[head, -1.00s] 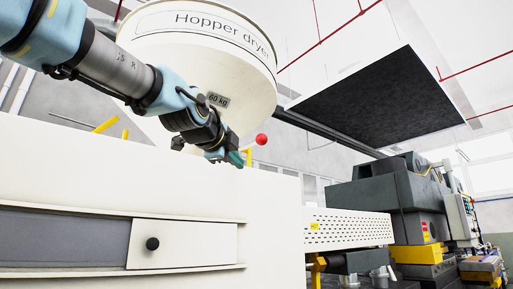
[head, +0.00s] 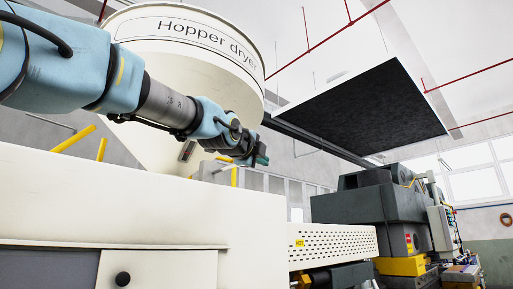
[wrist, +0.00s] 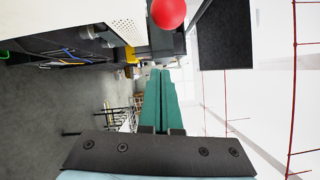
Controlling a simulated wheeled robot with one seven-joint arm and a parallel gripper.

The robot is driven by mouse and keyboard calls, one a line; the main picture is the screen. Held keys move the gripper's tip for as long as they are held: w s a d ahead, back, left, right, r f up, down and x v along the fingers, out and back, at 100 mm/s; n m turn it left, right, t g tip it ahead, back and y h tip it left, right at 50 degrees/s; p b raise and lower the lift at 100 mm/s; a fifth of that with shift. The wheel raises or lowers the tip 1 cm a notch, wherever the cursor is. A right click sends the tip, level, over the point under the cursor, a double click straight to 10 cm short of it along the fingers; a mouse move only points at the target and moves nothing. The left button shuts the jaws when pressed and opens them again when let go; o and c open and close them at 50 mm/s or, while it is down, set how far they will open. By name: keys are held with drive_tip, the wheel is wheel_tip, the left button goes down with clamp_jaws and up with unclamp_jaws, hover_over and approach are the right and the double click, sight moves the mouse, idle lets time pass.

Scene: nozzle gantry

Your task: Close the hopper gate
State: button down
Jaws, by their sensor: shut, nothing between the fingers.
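The white hopper dryer (head: 215,50) stands behind the machine's white housing, at the upper left of the head view. A red ball knob (wrist: 168,12) shows at the top edge of the wrist view, past the fingertips and apart from them in the picture. It is not visible in the head view now, and the gate itself cannot be made out. My gripper (head: 264,155) is in front of the hopper's lower right side. Its teal fingers (wrist: 160,74) are shut with nothing between them.
The white housing (head: 130,205) fills the lower left, with a panel bearing a black knob (head: 123,279). Yellow rails (head: 75,139) stand behind it. A perforated guard (head: 335,243) and a grey machine block (head: 370,205) are at right. A dark overhead panel (head: 370,110) hangs above.

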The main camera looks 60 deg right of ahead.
drive_tip(key=shift+w+r+p, duration=0.2)
drive_tip(key=shift+w+p, duration=0.25)
drive_tip(key=shift+w, duration=0.55)
drive_tip(key=shift+w+r+p, duration=0.2)
drive_tip(key=shift+w+p, duration=0.25)
drive_tip(key=shift+w, duration=0.5)
